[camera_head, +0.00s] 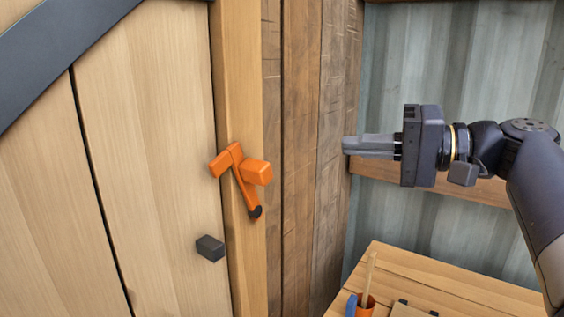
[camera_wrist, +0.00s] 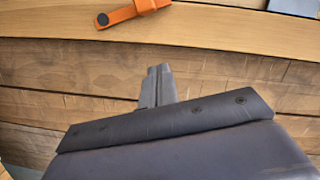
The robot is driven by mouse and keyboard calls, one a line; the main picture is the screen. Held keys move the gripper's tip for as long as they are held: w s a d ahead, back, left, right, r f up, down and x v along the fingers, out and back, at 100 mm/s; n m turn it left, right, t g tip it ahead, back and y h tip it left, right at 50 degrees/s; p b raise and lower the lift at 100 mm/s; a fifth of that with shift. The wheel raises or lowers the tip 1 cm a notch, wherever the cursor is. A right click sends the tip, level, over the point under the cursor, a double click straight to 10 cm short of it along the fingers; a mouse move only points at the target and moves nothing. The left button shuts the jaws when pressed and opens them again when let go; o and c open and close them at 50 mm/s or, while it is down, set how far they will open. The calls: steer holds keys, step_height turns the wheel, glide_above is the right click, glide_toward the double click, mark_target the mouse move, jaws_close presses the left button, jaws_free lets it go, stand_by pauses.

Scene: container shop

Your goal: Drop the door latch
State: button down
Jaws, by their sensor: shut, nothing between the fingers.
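The orange door latch (camera_head: 243,180) is on the light wooden post beside the door (camera_head: 150,130). Its bar slants down to the right and ends in a black tip, and a chunky orange block sticks out at its right. A dark grey block (camera_head: 210,248) is on the door's edge, lower left of the latch. In the wrist view part of the latch (camera_wrist: 128,14) shows at the top edge, cut off. My gripper (camera_head: 346,146) is shut and empty, pointing left, to the right of the latch and apart from it. Its fingers (camera_wrist: 158,72) also show in the wrist view.
Dark wooden planks (camera_head: 300,120) stand between the post and my gripper. A corrugated grey wall (camera_head: 450,55) is behind. Open air lies between gripper and latch.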

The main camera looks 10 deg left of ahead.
steer(key=shift+a, duration=0.1)
steer(key=s+a+f+p, duration=0.2)
steer(key=a+p, duration=0.1)
steer(key=a, duration=0.8)
steer(key=shift+f, duration=0.15)
steer(key=shift+a+f+b, duration=0.1)
steer(key=shift+b, duration=0.2)
